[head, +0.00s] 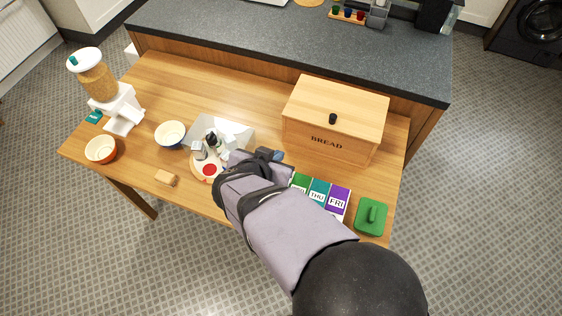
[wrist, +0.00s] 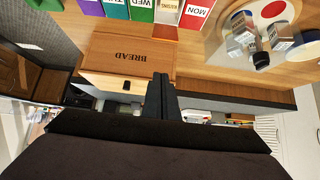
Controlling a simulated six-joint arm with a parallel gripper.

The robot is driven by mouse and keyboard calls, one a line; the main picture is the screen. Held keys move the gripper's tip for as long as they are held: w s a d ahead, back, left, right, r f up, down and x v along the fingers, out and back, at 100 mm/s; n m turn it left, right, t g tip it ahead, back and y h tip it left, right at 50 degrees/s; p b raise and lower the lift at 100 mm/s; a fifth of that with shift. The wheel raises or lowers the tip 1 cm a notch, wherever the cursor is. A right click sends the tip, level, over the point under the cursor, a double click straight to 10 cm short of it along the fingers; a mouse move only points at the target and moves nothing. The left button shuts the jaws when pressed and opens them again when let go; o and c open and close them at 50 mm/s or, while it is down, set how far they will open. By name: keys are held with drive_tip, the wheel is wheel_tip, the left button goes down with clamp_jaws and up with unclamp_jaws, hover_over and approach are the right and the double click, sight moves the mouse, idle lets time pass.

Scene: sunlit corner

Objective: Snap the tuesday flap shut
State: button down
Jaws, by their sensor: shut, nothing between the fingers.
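The day organiser shows in the head view with its green, teal THU (head: 317,192) and purple FRI (head: 338,200) flaps down; my arm hides its MON and TUE end. In the wrist view, the picture is upside down and the row runs along the top edge: green WED flap (wrist: 140,9), red MON flap (wrist: 196,13), and between them a pale, lettered tuesday section (wrist: 168,12). A small red-brown piece (wrist: 162,39) lies beside it; whether it belongs to the flap I cannot tell. My gripper (wrist: 160,80) is shut and empty, apart from the row.
A wooden bread box (head: 335,120) stands behind the organiser. A green lidded thing (head: 371,216) sits at the right end. Two bowls (head: 170,133) (head: 101,149), a cereal dispenser (head: 98,80) and a wooden block (head: 165,177) are further left.

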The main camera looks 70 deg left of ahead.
drive_tip(key=p+x, duration=0.1)
drive_tip(key=x, duration=0.9)
drive_tip(key=shift+s+d+f+p, duration=0.5)
drive_tip(key=shift+s+d+f, duration=0.1)
drive_tip(key=shift+s+d, duration=0.3)
drive_tip(key=shift+s+d+f, duration=0.3)
drive_tip(key=shift+s+f, duration=0.05)
